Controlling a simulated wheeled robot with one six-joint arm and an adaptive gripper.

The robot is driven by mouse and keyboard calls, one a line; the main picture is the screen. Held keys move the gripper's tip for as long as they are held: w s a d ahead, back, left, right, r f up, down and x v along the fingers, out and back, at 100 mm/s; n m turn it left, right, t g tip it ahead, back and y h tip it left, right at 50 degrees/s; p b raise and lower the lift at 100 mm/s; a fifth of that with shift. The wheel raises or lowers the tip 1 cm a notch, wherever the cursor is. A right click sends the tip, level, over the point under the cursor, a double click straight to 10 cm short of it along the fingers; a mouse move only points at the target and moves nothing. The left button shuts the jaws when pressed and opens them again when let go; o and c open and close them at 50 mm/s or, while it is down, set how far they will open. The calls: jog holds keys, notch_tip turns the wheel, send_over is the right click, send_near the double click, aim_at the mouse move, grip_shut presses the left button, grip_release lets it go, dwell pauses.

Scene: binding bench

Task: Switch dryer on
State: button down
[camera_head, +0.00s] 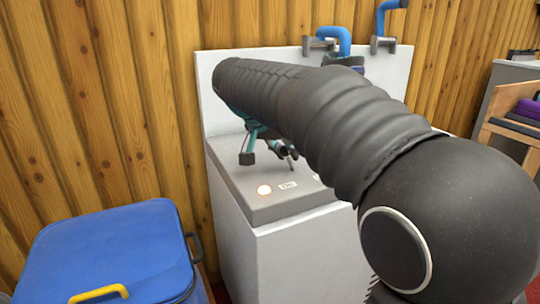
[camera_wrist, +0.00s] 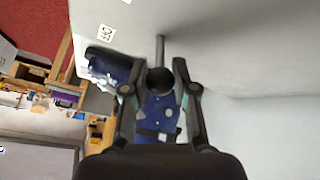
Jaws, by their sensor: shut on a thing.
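The dryer is a pale grey cabinet (camera_head: 285,235) with a sloping top panel and a tall back plate. My gripper (camera_head: 268,156) is low over the panel, partly hidden by my arm. In the wrist view, my gripper (camera_wrist: 158,80) has its fingers on either side of a black ball knob (camera_wrist: 160,77) on a thin grey stem (camera_wrist: 160,48), and is shut on it. The lever's tilt is hard to judge.
A blue lidded bin (camera_head: 110,250) with a yellow handle (camera_head: 98,293) stands at the left front. Blue pipes (camera_head: 340,40) rise behind the cabinet. A wooden shelf (camera_head: 510,135) with a purple item is at the right. A plank wall closes the back.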

jog(key=shift+s+d+f, duration=0.1)
dwell(0.3)
jog(key=c, duration=0.9)
grip_release()
jog(key=shift+s+a+r, duration=0.1)
jog(key=shift+a+r, duration=0.25)
jog(key=shift+r, duration=0.1)
jog(key=v, duration=1.1)
jog(key=shift+s, duration=0.1)
